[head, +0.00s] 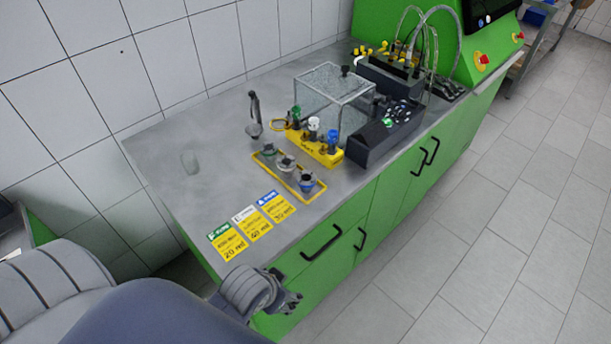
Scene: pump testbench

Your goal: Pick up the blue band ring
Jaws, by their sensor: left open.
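The blue band ring (307,183) is a small dark round part with a blue band. It sits at the near right end of a yellow-edged frame (316,196) on the grey bench top. A white-banded part (286,164) and a green-banded part (267,153) stand in the same frame, farther back and left. My left gripper (291,302) is open, low in front of the bench's green front, below and apart from the ring. Its fingers look small and dark. My right gripper is not in view.
A yellow block (318,152) with green, white and blue topped pieces stands behind the frame. A black unit (384,138) and a clear box (333,84) are to the right. Yellow label cards (253,224) lie near the front edge. The bench's left part is mostly clear.

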